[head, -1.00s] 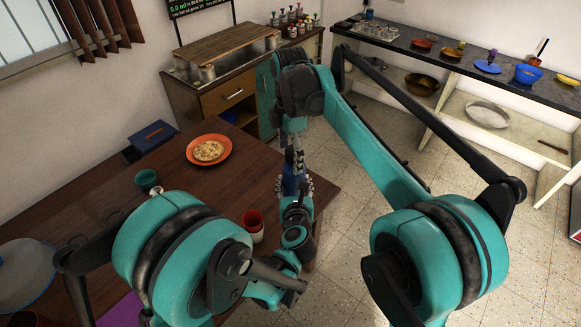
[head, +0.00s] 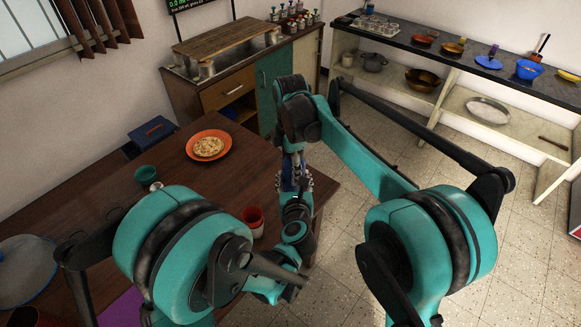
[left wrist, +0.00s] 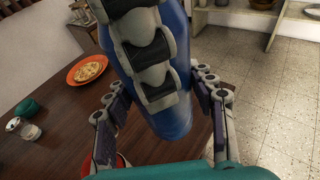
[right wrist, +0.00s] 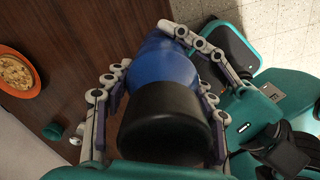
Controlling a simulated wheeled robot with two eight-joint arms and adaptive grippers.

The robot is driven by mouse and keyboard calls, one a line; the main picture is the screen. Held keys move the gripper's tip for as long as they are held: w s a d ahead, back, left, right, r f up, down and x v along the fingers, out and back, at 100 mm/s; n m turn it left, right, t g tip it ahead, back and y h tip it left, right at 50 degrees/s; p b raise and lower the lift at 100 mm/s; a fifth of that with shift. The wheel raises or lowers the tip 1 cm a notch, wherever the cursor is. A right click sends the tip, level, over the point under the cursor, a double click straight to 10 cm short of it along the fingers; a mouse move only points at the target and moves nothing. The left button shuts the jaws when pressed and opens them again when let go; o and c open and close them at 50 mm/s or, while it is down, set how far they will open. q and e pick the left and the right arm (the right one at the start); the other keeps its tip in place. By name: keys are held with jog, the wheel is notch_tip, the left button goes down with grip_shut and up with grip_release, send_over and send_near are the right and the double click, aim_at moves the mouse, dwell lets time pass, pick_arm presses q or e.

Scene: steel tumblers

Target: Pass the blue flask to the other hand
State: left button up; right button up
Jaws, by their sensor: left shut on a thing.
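The blue flask (right wrist: 165,65) has a black end (right wrist: 165,120) and is held in the air between my two grippers, beside the table's right edge. In the head view only a little blue (head: 291,180) shows between them. My left gripper (left wrist: 163,115) reaches up from below and is shut on the flask's blue body. My right gripper (right wrist: 160,95) comes from above, with its fingers on either side of the flask near the black end. One of its grey fingers lies across the flask in the left wrist view. Whether the right fingers press on the flask cannot be told.
The brown table (head: 185,172) holds an orange plate (head: 222,154) of food, a teal cup (head: 146,173) and a red cup (head: 252,220). A cabinet (head: 235,90) and a dark counter (head: 455,62) stand behind. The tiled floor to the right is open.

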pick_arm(q)
jog(key=shift+d, duration=0.1)
pick_arm(e)
jog(key=shift+w, duration=0.1)
jog(key=c, duration=0.4)
pick_arm(q)
jog(key=o, duration=1.7)
